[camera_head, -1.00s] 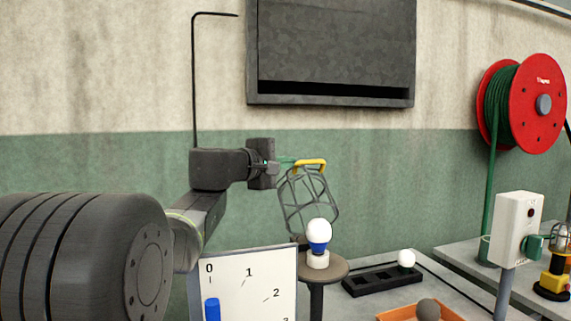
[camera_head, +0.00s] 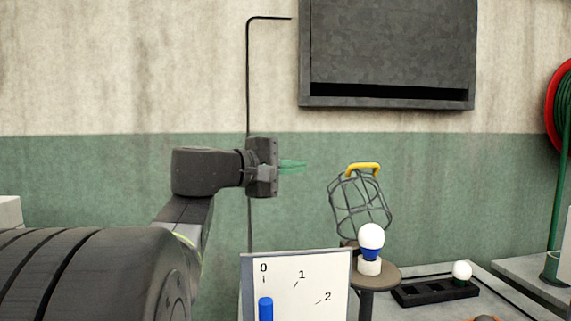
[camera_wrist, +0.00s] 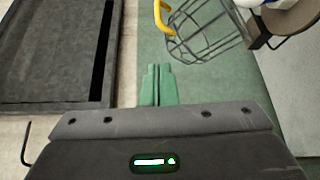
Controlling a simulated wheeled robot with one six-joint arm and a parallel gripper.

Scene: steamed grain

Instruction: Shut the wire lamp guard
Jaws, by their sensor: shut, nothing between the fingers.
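The wire lamp guard (camera_head: 361,205) is a grey wire cage with a yellow handle (camera_head: 363,168) on top. It stands tilted up above and behind the white and blue bulb (camera_head: 370,242), which sits upright on a round stand (camera_head: 381,277). My gripper (camera_head: 303,166) is shut and empty, left of the guard and apart from it, at about handle height. In the wrist view the green fingertips (camera_wrist: 159,70) are together, and the guard (camera_wrist: 208,32) with its yellow handle (camera_wrist: 161,17) shows ahead to the right.
A white board (camera_head: 300,285) with a dial and blue piece stands left of the round stand. A black tray (camera_head: 434,290) with a white bulb (camera_head: 462,270) lies to the right. A dark metal box (camera_head: 388,50) hangs on the wall above. The wall space between gripper and guard is clear.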

